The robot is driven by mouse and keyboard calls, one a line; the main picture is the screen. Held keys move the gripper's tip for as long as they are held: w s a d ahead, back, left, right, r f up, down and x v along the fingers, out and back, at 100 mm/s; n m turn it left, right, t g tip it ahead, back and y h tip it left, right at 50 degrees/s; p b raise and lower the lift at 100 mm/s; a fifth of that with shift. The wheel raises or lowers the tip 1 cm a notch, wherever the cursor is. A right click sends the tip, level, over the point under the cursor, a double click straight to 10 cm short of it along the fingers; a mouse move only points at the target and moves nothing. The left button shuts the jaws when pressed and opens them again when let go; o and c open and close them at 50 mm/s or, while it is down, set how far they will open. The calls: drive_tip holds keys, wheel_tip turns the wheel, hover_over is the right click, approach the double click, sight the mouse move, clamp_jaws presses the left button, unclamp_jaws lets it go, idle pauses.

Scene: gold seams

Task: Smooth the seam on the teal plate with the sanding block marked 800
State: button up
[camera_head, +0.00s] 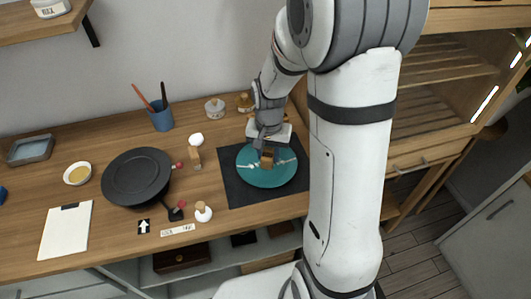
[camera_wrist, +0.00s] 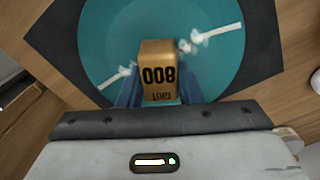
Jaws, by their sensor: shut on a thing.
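The teal plate (camera_head: 267,178) lies on a dark mat at the right part of the wooden table. A pale, rough seam (camera_head: 283,162) runs across it. In the wrist view the seam shows as white pieces (camera_wrist: 215,33) on either side of the block. My gripper (camera_head: 267,152) is over the plate and shut on the sanding block (camera_wrist: 158,72), a tan block with "800" on its face, upside down in the wrist view. The block hides the middle of the seam. I cannot tell whether the block touches the plate.
The dark mat (camera_head: 233,190) has bare room around the plate. A black round turntable (camera_head: 137,175) stands left, with a small bottle (camera_head: 195,157) between. A blue cup (camera_head: 161,119) with brushes, jars (camera_head: 215,109), a small bowl (camera_head: 77,174) and a white paper (camera_head: 66,230) are also on the table.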

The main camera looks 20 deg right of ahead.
drive_tip(key=shift+s+d+f, duration=0.1)
drive_tip(key=shift+s+d, duration=0.5)
drive_tip(key=shift+s, duration=0.05)
drive_tip(key=shift+w+d, duration=0.3)
drive_tip(key=shift+d, duration=0.4)
drive_tip(key=shift+w+d, duration=0.2)
drive_tip(key=shift+w, duration=0.15)
drive_tip(key=shift+s+a, duration=0.15)
drive_tip(key=shift+s, duration=0.25)
drive_tip(key=shift+w+a+b, duration=0.1)
drive_tip(key=shift+b, duration=0.2)
drive_tip(key=shift+s, duration=0.35)
